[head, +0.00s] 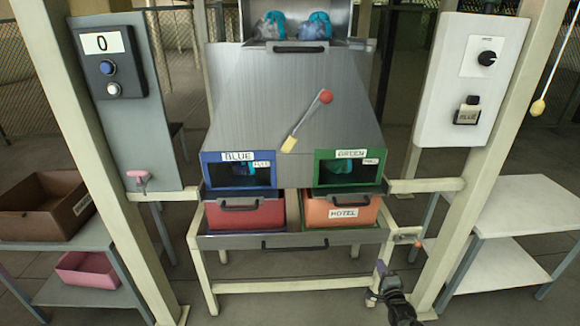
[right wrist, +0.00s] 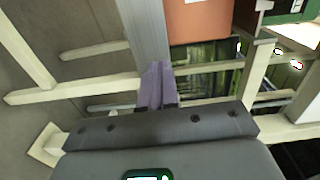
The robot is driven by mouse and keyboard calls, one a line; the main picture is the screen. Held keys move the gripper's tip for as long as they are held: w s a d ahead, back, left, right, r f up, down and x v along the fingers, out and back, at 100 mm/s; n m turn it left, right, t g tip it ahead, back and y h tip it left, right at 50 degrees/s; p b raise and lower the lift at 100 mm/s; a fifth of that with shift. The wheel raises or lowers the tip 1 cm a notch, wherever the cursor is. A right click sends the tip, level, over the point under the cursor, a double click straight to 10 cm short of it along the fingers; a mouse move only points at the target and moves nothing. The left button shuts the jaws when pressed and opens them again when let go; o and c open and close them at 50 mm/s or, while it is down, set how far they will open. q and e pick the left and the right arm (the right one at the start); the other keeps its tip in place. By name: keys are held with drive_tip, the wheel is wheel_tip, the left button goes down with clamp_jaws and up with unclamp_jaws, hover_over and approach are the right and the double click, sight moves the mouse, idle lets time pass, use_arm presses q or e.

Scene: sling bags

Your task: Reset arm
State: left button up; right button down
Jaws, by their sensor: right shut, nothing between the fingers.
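My right gripper (head: 381,268) is low at the right of the stand in the head view, its fingers pointing up beside the stand's right front leg. Its lilac fingers (right wrist: 155,85) are together and empty in the right wrist view. I cannot tell whether it touches the frame. My left gripper is not in view. A rod with a red ball (head: 326,96) lies across the sloped metal chute (head: 240,110). Blue-and-grey bags (head: 315,27) sit in the tray at the top.
A blue-framed bin (head: 210,157) and a green-framed bin (head: 318,157) stand over a red box (head: 245,215) and an orange box (head: 340,212). A white side table (head: 520,210) is right; brown (head: 40,215) and pink (head: 90,270) boxes are left.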

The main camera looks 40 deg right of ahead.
drive_tip(key=s+a+r+n+g+y+p, duration=0.1)
drive_tip(key=s+a+r+n+y+p, duration=0.25)
drive_tip(key=a, duration=0.75)
drive_tip(key=a+r+n+g+y+p, duration=0.1)
drive_tip(key=a+r+n+y+p, duration=0.25)
drive_tip(key=a+n, duration=0.45)
drive_tip(key=s+a+r+n+g+y+p, duration=0.15)
drive_tip(key=a+p, duration=0.35)
drive_tip(key=a, duration=0.8)
drive_tip(key=s+a+r+n+g+y+p, duration=0.1)
drive_tip(key=s+a+r+n, duration=0.25)
drive_tip(key=a, duration=0.35)
drive_tip(key=s+a+r+n+g+y+p, duration=0.1)
drive_tip(key=s+a+r+n+g+y, duration=0.1)
drive_tip(key=s+a+r+n, duration=0.25)
drive_tip(key=s+a+r+n+g, duration=0.3)
drive_tip(key=s+r+n+g, duration=0.1)
drive_tip(key=s+n, duration=0.15)
wheel_tip(320, 180, up, 38)
drive_tip(key=p, duration=3.7)
drive_tip(key=shift+s+a+n+h, duration=0.15)
drive_tip(key=shift+s+n+h, duration=0.2)
drive_tip(key=shift+s+h, duration=0.1)
